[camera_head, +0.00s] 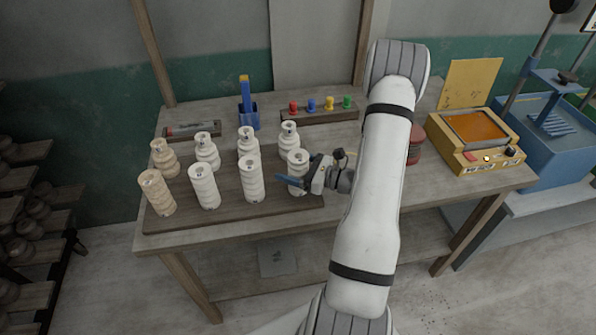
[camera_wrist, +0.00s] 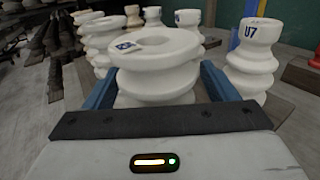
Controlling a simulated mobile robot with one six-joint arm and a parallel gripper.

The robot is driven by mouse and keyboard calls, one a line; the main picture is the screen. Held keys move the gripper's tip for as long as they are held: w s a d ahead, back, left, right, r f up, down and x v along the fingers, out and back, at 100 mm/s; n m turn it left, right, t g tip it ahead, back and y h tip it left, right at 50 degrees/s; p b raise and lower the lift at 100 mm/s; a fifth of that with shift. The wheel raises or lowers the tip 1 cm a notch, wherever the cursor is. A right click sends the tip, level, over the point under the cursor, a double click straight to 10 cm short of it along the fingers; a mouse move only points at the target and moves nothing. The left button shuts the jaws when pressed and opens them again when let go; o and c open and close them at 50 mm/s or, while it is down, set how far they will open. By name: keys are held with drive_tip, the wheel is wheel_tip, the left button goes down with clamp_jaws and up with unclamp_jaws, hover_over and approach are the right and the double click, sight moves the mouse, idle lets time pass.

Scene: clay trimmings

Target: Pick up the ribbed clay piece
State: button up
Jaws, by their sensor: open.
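Several ribbed clay pieces stand upright in two rows on a dark wooden board (camera_head: 290,205). The white one at the front right (camera_head: 298,158) is nearest my gripper (camera_head: 291,181). In the wrist view this piece (camera_wrist: 155,85) fills the middle, with a blue mark on its top. The blue fingers of my gripper (camera_wrist: 160,92) are open, one on each side of it. I cannot tell whether they touch it. Another white piece (camera_wrist: 252,55), marked U7, stands to the right in the wrist view. The front left piece (camera_head: 157,192) is tan.
Close neighbours are the front-row piece (camera_head: 251,180) and the back right piece (camera_head: 289,140). Behind stand a blue holder (camera_head: 248,118) and a rack of coloured knobs (camera_head: 335,115). A yellow box (camera_head: 475,150) sits at the right of the table.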

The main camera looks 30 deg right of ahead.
drive_tip(key=c, duration=1.5)
drive_tip(key=shift+r, duration=0.1)
